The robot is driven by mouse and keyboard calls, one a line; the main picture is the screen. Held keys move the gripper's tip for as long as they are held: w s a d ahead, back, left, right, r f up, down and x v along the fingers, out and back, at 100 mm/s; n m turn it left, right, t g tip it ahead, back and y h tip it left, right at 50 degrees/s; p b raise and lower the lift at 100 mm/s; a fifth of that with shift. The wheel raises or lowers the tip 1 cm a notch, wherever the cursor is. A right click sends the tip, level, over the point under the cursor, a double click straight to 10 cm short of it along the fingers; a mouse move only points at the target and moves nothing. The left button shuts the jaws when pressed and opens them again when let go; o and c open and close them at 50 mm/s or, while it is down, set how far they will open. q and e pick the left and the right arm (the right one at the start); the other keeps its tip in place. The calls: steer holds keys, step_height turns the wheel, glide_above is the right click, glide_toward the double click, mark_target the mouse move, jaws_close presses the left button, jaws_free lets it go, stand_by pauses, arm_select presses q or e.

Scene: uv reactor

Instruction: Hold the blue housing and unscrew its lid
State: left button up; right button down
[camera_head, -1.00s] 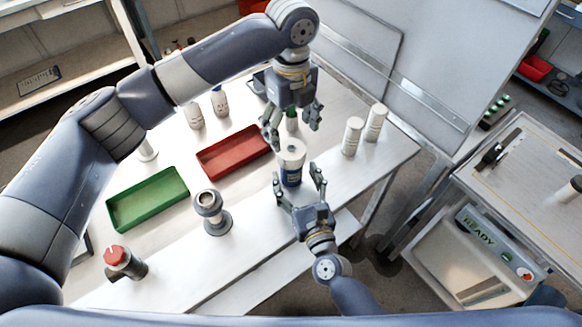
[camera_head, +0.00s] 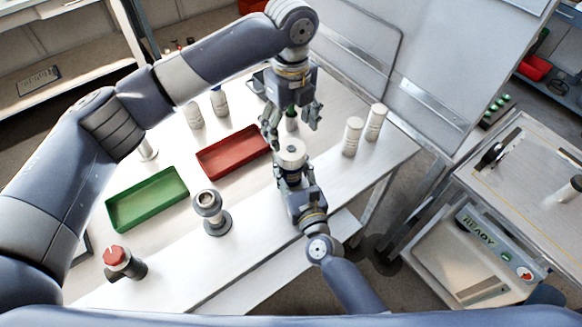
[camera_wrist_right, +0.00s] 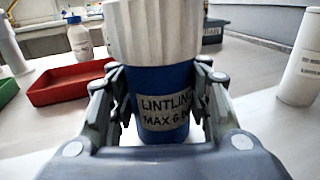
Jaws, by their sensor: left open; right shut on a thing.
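The blue housing (camera_wrist_right: 165,88) stands upright on the white table, with a grey label on its front in the right wrist view. Its ribbed white lid (camera_wrist_right: 152,30) is on top; the lid also shows in the head view (camera_head: 291,151). My right gripper (camera_head: 290,172) is shut around the blue body below the lid, with fingers on both sides in the right wrist view (camera_wrist_right: 162,95). My left gripper (camera_head: 291,120) is open and empty, pointing down above and just behind the lid, apart from it. In the head view the right gripper hides most of the blue body.
A red tray (camera_head: 234,171) and a green tray (camera_head: 148,224) lie to the left. A grey cylindrical fixture (camera_head: 211,218) and a red-knobbed device (camera_head: 118,262) stand near the front. Two white canisters (camera_head: 353,137) (camera_head: 375,123) stand at right, white bottles (camera_head: 194,116) behind.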

mark_target(291, 149)
arm_select(q)
steer(key=m, duration=1.3)
steer(key=shift+f, duration=0.1)
steer(key=shift+m, duration=0.3)
steer(key=shift+f, duration=3.95)
steer(key=c, duration=1.2)
steer(key=shift+o, duration=0.2)
